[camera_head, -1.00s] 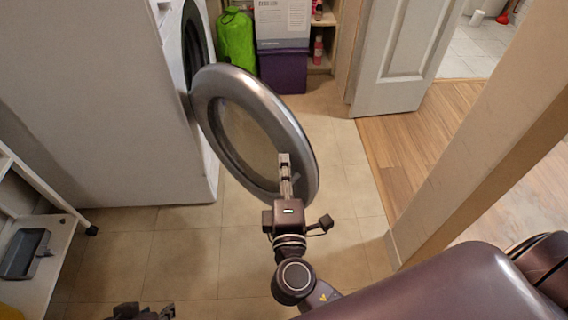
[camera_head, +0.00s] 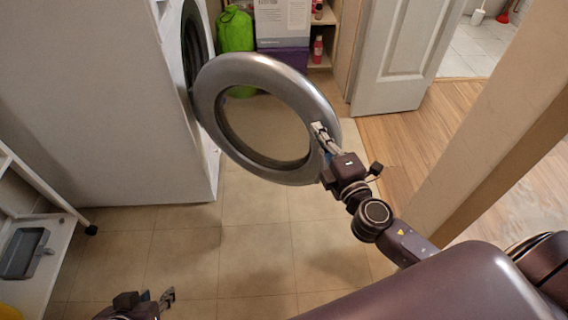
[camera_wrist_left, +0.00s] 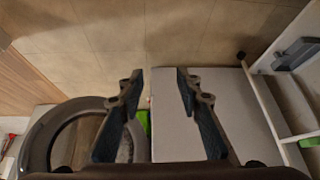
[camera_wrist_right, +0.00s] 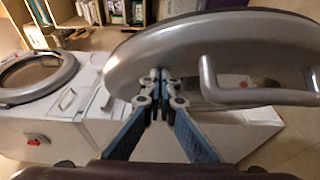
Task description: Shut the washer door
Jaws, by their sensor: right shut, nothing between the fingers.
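The washer door (camera_head: 262,66), a grey ring with a glass middle, stands open from the white washer (camera_head: 95,110). Part of the washer's dark round opening (camera_head: 195,48) shows behind the door's left edge. My right gripper (camera_head: 318,128) is shut and empty, with its fingertips at the door's right rim; in the right wrist view the fingertips (camera_wrist_right: 161,78) overlap the door's edge (camera_wrist_right: 150,50), beside its curved handle (camera_wrist_right: 245,95). Contact is likely but not certain. My left gripper (camera_head: 158,300) is low at the front, away from the door; its fingers (camera_wrist_left: 160,85) are spread and empty.
A green bag (camera_head: 236,35) and a purple bin (camera_head: 285,58) stand behind the door. A white room door (camera_head: 400,60) is at the back right, with a wall edge (camera_head: 500,130) nearer. A white shelf (camera_head: 50,262) is at left. The tiled floor between is clear.

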